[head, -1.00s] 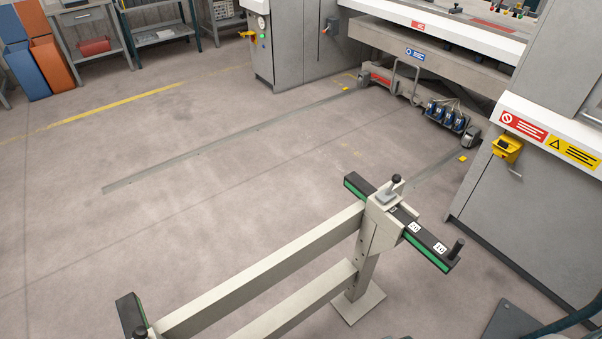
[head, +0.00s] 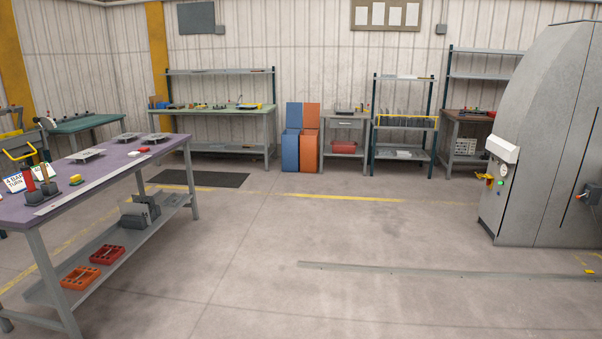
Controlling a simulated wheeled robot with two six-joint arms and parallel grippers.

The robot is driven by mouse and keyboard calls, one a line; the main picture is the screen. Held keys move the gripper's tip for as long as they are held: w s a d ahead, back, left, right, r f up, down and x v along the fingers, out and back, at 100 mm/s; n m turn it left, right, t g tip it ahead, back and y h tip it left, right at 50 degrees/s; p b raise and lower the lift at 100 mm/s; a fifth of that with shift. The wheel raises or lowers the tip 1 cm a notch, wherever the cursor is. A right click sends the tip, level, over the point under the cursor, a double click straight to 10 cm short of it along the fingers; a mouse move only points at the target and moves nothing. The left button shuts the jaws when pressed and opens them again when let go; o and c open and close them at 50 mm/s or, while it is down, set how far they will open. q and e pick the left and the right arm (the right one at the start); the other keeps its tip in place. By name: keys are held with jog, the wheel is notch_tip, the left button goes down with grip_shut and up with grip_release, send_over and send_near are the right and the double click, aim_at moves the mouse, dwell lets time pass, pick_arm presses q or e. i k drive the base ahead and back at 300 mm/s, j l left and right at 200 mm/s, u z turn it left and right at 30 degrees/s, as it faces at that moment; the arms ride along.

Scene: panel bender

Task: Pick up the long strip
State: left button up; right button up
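A long, thin, pale strip (head: 97,182) lies flat along the near right edge of the purple-topped table (head: 120,160) at the left of the head view. Its near end is close to a dark stand with upright handles, one of them red (head: 29,182). No gripper shows in the head view, so I cannot see whether either one is open or holds anything.
Flat grey plates (head: 87,155) and a sign (head: 15,183) are also on the table. Its lower shelf holds an orange tray (head: 80,278) and a red tray (head: 108,252). A floor rail (head: 430,270) runs toward the grey machine (head: 545,150). The middle floor is clear.

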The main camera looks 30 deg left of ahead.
aim_at(50, 208)
jog(key=u, duration=2.15)
jog(key=i+j, duration=0.15)
jog(key=j, duration=0.25)
jog(key=i+j+u, duration=0.1)
jog(key=j, duration=0.3)
jog(key=i+j, duration=0.2)
jog(key=j, duration=0.15)
jog(key=i+j+u, duration=0.1)
jog(key=j, duration=0.3)
jog(key=i+j, duration=0.2)
jog(key=j, duration=0.15)
jog(key=i+z, duration=0.3)
jog(key=i, duration=0.15)
jog(key=i+j+z, duration=0.15)
jog(key=i+z, duration=0.15)
jog(key=i, duration=0.15)
jog(key=i+j+z, duration=0.3)
jog(key=i, duration=0.15)
jog(key=i+l, duration=0.2)
jog(key=i, duration=0.25)
jog(key=i+l, duration=0.2)
jog(key=i, duration=0.3)
jog(key=i+l, duration=0.2)
jog(key=i, duration=0.25)
